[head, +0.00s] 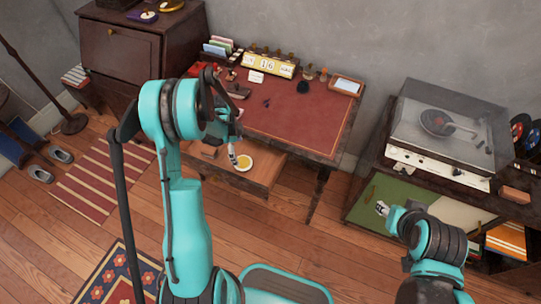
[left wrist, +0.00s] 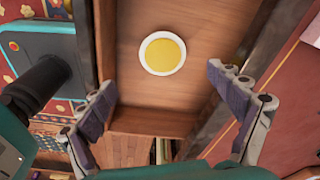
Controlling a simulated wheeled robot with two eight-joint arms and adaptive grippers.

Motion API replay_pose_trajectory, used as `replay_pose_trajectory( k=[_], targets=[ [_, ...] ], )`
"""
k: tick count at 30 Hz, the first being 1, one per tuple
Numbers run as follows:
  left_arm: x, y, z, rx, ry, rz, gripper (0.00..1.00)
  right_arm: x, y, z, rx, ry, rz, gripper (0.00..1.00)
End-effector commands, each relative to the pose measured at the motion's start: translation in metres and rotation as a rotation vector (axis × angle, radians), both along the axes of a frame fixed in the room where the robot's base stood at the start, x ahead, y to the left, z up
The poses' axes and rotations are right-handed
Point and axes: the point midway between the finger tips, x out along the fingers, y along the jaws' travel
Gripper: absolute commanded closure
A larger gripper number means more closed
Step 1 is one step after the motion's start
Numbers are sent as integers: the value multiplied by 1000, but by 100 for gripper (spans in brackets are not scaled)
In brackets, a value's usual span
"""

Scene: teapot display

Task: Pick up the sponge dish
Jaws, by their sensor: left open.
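The sponge dish (left wrist: 163,53) is a small round white dish with a yellow sponge filling it. It lies in an open wooden drawer (left wrist: 145,121) of the desk. In the head view the dish (head: 244,162) shows near the drawer's right part. My left gripper (left wrist: 162,92) is open and empty, its two fingers apart on either side below the dish in the left wrist view. In the head view the left gripper (head: 233,155) is just left of the dish, partly hidden by my arm. My right gripper (head: 382,208) is far right, small in the picture, near the record cabinet.
The red-topped desk (head: 300,120) overhangs the drawer's back and carries a calendar block (head: 268,64), a card tray (head: 346,85) and small items. A record player (head: 440,125) stands on a cabinet at right. The wooden floor in front is mostly clear.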

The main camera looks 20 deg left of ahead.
Motion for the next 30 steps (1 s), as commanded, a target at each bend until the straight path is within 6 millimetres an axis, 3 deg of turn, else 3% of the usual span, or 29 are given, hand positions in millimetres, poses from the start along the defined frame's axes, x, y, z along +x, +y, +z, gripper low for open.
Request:
replay_pose_trajectory(
  k=[11, 19, 27, 30],
  targets=[
    [2, -1, -39, -4, 4, -17, 8, 0, 0, -15, 0, 0, 0, 60],
    [6, -4, -79, -2, 4, -17, 8, 0, 0, -36, 0, 0, 0, 60],
    [6, -5, -82, -2, 4, -16, 8, 0, 0, -36, 0, 0, 0, 60],
    [6, -5, -82, -2, 4, -16, 32, 0, 0, -35, 0, 0, 0, 60]
  ],
)
